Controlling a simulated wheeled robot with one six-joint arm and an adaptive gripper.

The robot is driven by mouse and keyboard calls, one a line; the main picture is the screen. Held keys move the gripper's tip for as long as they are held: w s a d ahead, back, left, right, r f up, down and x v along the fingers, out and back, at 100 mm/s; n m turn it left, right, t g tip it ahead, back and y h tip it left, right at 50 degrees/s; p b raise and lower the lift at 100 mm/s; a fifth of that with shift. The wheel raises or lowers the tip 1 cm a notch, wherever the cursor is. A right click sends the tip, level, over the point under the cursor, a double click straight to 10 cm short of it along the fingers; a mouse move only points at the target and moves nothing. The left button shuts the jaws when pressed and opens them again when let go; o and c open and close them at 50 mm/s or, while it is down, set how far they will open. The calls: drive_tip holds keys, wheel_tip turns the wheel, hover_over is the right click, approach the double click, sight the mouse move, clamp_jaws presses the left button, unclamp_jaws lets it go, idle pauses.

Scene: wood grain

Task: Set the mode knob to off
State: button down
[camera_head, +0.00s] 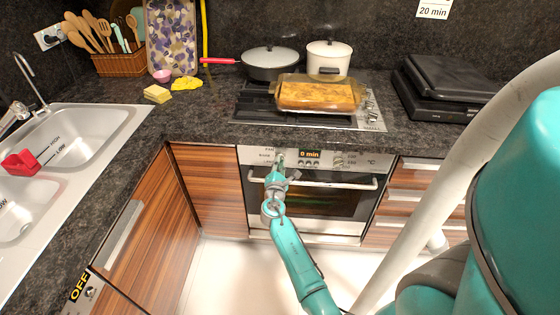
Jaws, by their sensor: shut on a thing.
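The oven (318,205) is set under the counter, with a control panel along its top. The mode knob (280,156) is at the left of that panel, with small labels beside it that I cannot read for certain. My gripper (279,163) reaches up from below and is shut on the knob, hiding most of it. The knob's pointer is hidden, so I cannot tell its setting. A display (310,154) to the right reads "0 min". A second knob (338,160), with temperature marks, is further right.
The oven door handle (345,183) runs just below the panel, close to my gripper. A glass dish with a baked loaf (318,95) sits on the cooktop above. An "OFF" label (79,287) is on a front at lower left. The floor (235,270) before the oven is clear.

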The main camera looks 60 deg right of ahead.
drive_tip(key=shift+r, duration=0.1)
drive_tip(key=n, duration=0.4)
drive_tip(key=shift+n, duration=0.3)
drive_tip(key=n, duration=0.3)
drive_tip(key=shift+w+n, duration=0.1)
drive_tip(key=shift+n, duration=0.2)
drive_tip(key=c, duration=1.6)
unclamp_jaws()
drive_tip(key=shift+n, duration=0.3)
drive_tip(key=o, duration=0.6)
drive_tip(key=shift+c, duration=0.2)
